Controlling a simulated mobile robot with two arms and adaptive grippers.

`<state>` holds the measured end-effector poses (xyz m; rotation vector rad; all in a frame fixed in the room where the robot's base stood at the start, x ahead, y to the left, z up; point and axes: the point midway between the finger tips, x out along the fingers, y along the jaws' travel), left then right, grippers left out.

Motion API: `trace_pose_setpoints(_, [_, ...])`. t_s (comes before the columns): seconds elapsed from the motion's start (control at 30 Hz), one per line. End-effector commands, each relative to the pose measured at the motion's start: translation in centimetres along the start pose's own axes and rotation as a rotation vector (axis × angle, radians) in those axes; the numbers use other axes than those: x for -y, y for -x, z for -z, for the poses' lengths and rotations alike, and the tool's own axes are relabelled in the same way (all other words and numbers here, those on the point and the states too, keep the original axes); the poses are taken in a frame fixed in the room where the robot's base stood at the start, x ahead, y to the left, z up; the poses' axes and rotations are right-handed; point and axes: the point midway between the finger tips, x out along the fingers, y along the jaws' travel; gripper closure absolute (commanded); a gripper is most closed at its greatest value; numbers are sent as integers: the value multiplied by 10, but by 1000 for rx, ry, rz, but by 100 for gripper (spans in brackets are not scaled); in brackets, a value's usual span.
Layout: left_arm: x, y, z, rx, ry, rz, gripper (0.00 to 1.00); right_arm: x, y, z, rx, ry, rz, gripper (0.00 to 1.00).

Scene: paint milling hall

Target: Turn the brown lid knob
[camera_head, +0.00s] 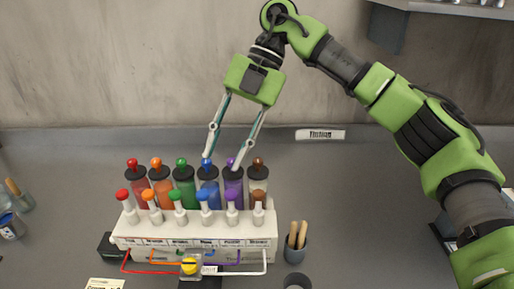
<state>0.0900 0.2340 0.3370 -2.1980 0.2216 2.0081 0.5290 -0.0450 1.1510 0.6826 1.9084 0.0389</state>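The brown lid knob (258,161) sits upright on the dark lid of the rightmost jar (259,183) in the back row. A second brown knob (258,195) tops the rightmost white stem in the front row. My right gripper (221,162) reaches down from above with its two fingers spread apart. Its fingertips are near the blue knob (207,163) and the purple knob (231,161), left of the brown lid knob. I cannot tell whether they touch anything. The brown knob is clear of the fingers. My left gripper is not in view.
A white labelled rack (195,246) holds the front row, with coloured tubes and a yellow knob (189,266) before it. A cup with wooden sticks (296,249) stands right of it. A white label plate (320,135) lies behind. The bench right of the jars is mostly clear.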

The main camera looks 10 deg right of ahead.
Motion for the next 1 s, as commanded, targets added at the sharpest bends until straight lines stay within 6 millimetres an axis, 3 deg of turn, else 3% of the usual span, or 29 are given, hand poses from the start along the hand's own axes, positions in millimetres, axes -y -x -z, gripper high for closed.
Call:
trace_pose_setpoints(0.2, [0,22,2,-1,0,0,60,0,-22,7,-228,-84,-218,68])
trace_pose_setpoints(0.57, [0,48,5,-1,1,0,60,21,-20,4,-476,-296,-543,68])
trace_pose_setpoints(1.0, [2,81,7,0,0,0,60,92,11,-18,-629,-659,-907,68])
